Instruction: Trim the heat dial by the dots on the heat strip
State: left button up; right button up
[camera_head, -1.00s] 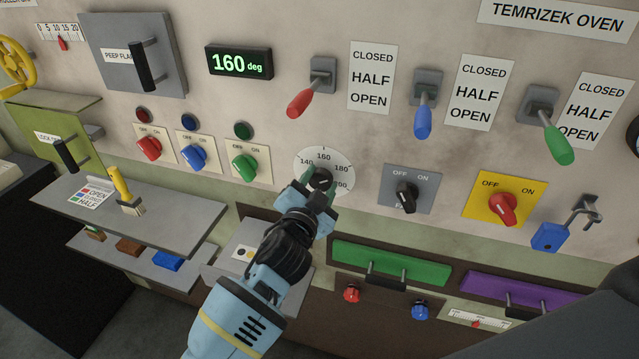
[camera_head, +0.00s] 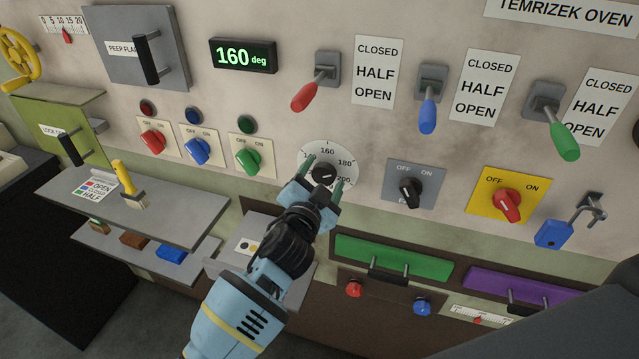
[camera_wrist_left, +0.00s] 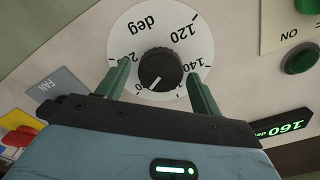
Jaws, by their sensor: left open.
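The heat dial (camera_head: 324,173) is a black knob on a round white scale plate marked in degrees, on the oven front. In the left wrist view the knob (camera_wrist_left: 159,67) shows a white pointer line. My left gripper (camera_head: 324,176) is open at the dial, its two green fingers on either side of the knob. In the left wrist view the fingers (camera_wrist_left: 160,87) stand apart from the knob. The display (camera_head: 242,56) reads 160 deg. A white card with dots (camera_head: 247,246), perhaps the heat strip, lies on a small grey shelf, partly beside my arm.
A grey FAN switch (camera_head: 410,190) is right of the dial, and a green rotary switch (camera_head: 246,160) is left of it. Red (camera_head: 305,97), blue (camera_head: 428,113) and green levers (camera_head: 564,140) stick out above. A green-fronted drawer (camera_head: 392,261) is below.

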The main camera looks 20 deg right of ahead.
pick_arm(q)
jog(key=v, duration=0.7)
jog(key=shift+s+a, duration=0.2)
jog(key=shift+s, duration=0.15)
jog(key=shift+f, duration=0.1)
